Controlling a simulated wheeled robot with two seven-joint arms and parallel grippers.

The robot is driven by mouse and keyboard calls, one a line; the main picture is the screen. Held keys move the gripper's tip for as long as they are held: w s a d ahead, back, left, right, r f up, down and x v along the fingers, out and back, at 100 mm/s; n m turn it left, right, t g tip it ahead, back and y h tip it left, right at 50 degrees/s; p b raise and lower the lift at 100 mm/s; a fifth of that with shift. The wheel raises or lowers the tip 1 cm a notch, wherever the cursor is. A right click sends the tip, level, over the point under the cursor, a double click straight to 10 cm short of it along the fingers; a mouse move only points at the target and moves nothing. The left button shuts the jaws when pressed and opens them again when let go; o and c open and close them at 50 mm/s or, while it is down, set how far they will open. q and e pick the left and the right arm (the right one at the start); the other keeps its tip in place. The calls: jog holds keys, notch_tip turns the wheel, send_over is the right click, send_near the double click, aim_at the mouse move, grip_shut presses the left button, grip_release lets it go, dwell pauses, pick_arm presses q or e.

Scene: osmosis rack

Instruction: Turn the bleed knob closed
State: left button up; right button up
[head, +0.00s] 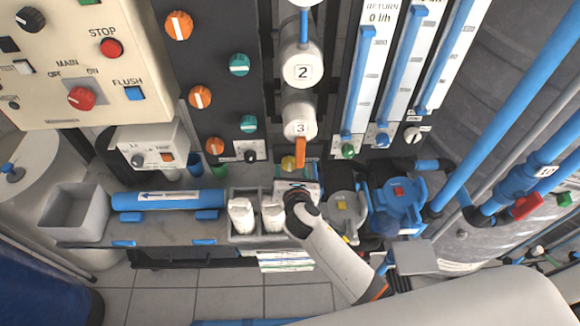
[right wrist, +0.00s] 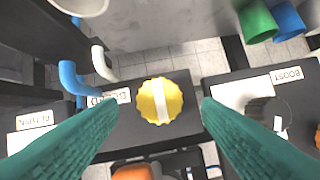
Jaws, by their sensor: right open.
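The yellow round knob with a white stripe (right wrist: 160,101) is in the middle of the right wrist view, its stripe running nearly up and down the picture. A partly covered label (right wrist: 115,96) beside it ends in what looks like a D. In the head view the yellow knob (head: 289,163) shows small, below the orange lever. My right gripper (right wrist: 166,105) is open, with its green fingers on either side of the knob and a visible gap at each side. In the head view my right gripper (head: 298,186) is just below the knob, its fingers mostly hidden. My left gripper is not in view.
An orange lever (head: 300,152) hangs close above the yellow knob. A dark knob (right wrist: 268,112) labelled BOOST is to its right in the wrist view. White bottles (head: 241,214) in a grey holder stand left of my right wrist, and a blue pump head (head: 400,198) stands to its right.

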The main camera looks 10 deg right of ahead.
aim_at(289, 164)
jog(key=shift+x, duration=1.45)
jog(key=shift+c, duration=0.3)
jog(key=c, duration=0.9)
